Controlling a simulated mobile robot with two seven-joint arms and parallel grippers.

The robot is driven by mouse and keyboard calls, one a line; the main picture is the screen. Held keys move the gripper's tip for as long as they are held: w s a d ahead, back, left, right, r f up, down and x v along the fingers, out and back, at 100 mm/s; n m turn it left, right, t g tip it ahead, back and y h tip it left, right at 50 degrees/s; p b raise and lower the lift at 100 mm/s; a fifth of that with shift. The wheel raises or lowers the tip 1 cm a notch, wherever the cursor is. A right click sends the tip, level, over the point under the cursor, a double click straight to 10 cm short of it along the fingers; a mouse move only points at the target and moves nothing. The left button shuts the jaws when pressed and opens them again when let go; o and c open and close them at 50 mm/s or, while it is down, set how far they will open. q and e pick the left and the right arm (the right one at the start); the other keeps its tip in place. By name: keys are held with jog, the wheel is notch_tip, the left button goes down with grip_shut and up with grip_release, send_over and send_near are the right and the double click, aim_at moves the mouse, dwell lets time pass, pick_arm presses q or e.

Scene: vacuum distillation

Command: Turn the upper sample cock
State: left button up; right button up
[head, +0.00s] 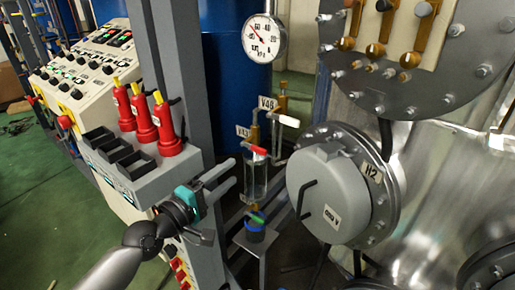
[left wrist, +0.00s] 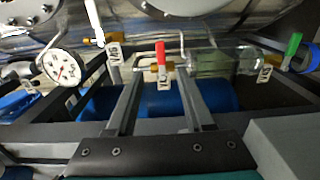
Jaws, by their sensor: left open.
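A lower cock with a green lever (head: 258,217) sits under the glass. My left gripper (head: 231,173) is open, its two fingers pointing towards the glass and red lever from the left. In the left wrist view the red lever (left wrist: 160,52) lies ahead, in line with the gap between the open fingers (left wrist: 160,78). I see no contact. The green lever (left wrist: 293,44) is off to the right there. My right gripper is not in view.
A white-handled valve (head: 286,120) tagged V48 stands just above the red lever. A pressure gauge (head: 264,38) is higher up. The round flange H2 (head: 330,195) is close on the right. Red bottles (head: 143,118) and a grey post (head: 172,60) stand left of the gripper.

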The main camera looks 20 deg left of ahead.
aim_at(258, 151)
pick_arm(q)
jog(key=x, duration=1.2)
jog(key=shift+w+d+f, duration=0.1)
jog(key=shift+w, duration=0.25)
jog(key=shift+c, duration=0.3)
grip_shut()
dwell(0.7)
